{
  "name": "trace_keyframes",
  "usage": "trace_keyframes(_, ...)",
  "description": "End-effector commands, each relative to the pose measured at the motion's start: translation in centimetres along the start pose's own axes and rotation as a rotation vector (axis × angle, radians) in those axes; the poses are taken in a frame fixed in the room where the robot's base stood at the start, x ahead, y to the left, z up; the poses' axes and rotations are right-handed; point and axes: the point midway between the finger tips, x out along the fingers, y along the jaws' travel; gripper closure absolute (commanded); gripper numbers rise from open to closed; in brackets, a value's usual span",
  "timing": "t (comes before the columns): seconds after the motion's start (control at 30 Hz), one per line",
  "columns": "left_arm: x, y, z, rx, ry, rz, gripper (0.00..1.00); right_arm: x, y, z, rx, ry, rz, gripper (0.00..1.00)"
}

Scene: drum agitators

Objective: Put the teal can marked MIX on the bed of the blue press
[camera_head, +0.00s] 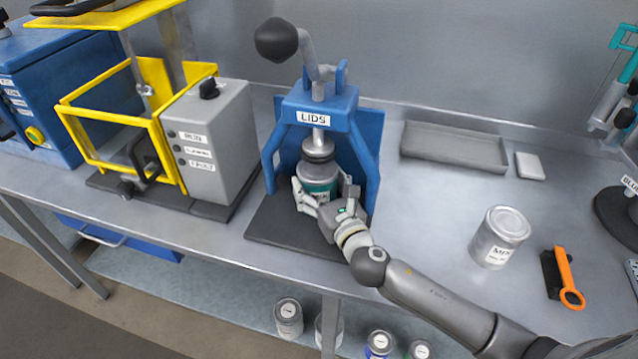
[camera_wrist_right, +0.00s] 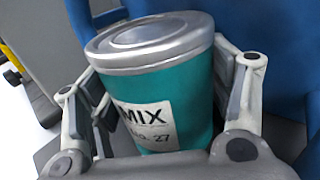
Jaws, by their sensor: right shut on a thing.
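The teal can marked MIX (camera_wrist_right: 172,85) has a silver lid and fills the middle of the right wrist view. The can is over the dark base (camera_head: 275,222) of the press. Its bottom is hidden by my gripper, so I cannot tell whether it touches the bed. My left gripper is not in view.
A yellow-framed machine with a grey control box (camera_head: 212,140) stands left of the press. To the right are a grey tray (camera_head: 455,147), a silver can (camera_head: 499,238) and an orange-handled tool (camera_head: 567,277). The bench between press and silver can is mostly clear, crossed by my right arm.

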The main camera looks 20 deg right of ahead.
Motion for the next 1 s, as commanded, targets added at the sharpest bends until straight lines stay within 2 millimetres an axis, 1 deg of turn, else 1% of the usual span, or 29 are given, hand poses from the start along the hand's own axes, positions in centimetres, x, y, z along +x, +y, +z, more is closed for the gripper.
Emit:
trace_keyframes(0.1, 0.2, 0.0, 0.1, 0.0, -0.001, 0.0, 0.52, 0.0, 0.0, -0.2, 0.0, -0.003, 0.0, 0.64)
trace_keyframes(0.13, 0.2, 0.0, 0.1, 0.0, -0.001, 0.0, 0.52, 0.0, 0.0, -0.3, 0.0, 0.0, 0.0, 0.23)
trace_keyframes(0.27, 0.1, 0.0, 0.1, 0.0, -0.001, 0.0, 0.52, 0.0, 0.0, -0.2, 0.0, 0.0, 0.0, 0.07)
trace_keyframes(0.3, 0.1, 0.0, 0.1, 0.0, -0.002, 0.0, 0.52, 0.0, 0.0, -0.2, 0.0, 0.0, 0.0, 0.04)
trace_keyframes(0.6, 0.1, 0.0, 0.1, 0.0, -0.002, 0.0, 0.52, 0.0, 0.0, -0.2, 0.0, 0.0, 0.0, 0.04)
trace_keyframes(0.7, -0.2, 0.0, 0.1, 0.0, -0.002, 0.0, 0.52, 0.0, 0.0, 0.2, 0.0, -0.001, 0.0, 0.04)
trace_keyframes(0.77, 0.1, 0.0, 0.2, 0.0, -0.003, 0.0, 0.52, -0.6, 0.0, -0.1, -0.001, 0.001, 0.001, 0.04)
trace_keyframes(0.87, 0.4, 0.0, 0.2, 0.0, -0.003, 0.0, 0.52, -2.1, 0.0, -0.2, -0.001, 0.002, 0.001, 0.04)
trace_keyframes(1.0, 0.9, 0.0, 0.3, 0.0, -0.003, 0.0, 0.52, -5.1, 0.0, -0.4, -0.001, 0.004, 0.001, 0.04)
